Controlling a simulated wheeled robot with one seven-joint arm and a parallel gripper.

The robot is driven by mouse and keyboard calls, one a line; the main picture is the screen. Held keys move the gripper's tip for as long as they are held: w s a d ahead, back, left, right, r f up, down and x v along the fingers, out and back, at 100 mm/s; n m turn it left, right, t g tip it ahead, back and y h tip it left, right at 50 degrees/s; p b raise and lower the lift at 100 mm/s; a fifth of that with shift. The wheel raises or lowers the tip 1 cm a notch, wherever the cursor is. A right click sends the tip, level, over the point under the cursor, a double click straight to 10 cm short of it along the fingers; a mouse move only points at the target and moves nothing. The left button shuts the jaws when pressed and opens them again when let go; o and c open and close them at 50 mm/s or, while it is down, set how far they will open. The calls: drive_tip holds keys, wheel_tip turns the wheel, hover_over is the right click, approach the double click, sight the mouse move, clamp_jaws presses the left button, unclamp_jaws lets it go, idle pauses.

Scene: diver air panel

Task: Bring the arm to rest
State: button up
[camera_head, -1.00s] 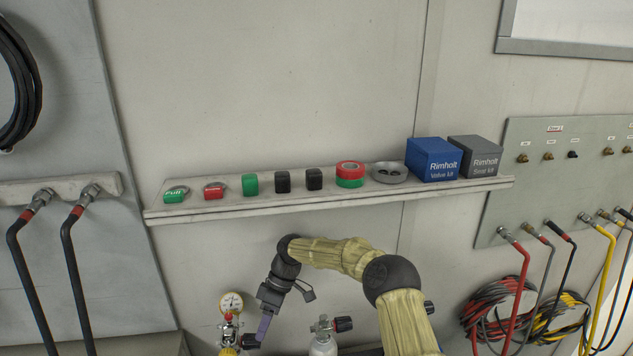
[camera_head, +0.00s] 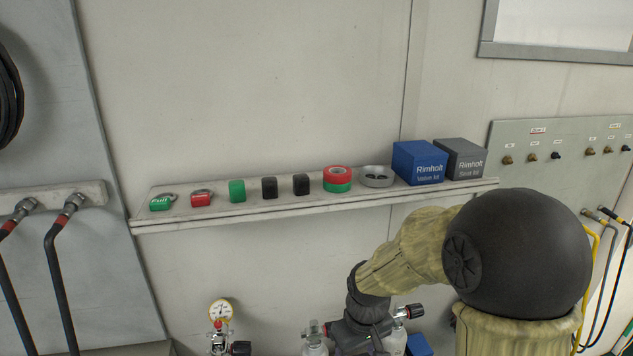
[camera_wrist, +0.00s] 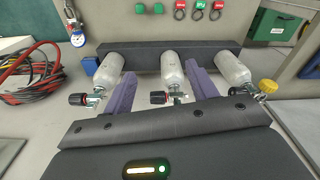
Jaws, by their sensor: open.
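My gripper (camera_wrist: 160,72) shows in the wrist view with its two purple fingers spread apart and nothing held between them. The middle white cylinder (camera_wrist: 172,68) appears in the gap between the fingers, beyond them; the exact distance is unclear. A left cylinder (camera_wrist: 109,70) and a right cylinder (camera_wrist: 232,68) lie on either side in this view. In the head view my bent arm fills the lower right, with its wrist low near the cylinders and the fingers out of sight.
A shelf (camera_head: 318,205) above holds tags, blocks, tape rolls (camera_head: 338,180), a dish (camera_head: 375,177), a blue box (camera_head: 419,163) and a grey box (camera_head: 460,160). A gauge (camera_head: 220,311) stands lower left. Coiled hoses (camera_wrist: 35,72) lie left in the wrist view.

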drive_tip(key=s+d+r+m+t, duration=0.1)
drive_tip(key=s+d+m, duration=0.4)
drive_tip(key=s+d, duration=0.2)
drive_tip(key=shift+s+r+t, duration=0.3)
drive_tip(key=shift+s+t, duration=0.1)
drive_tip(key=shift+s, duration=0.4)
drive_tip(key=c, duration=0.4)
drive_tip(key=shift+w, duration=0.1)
drive_tip(key=shift+c, duration=0.4)
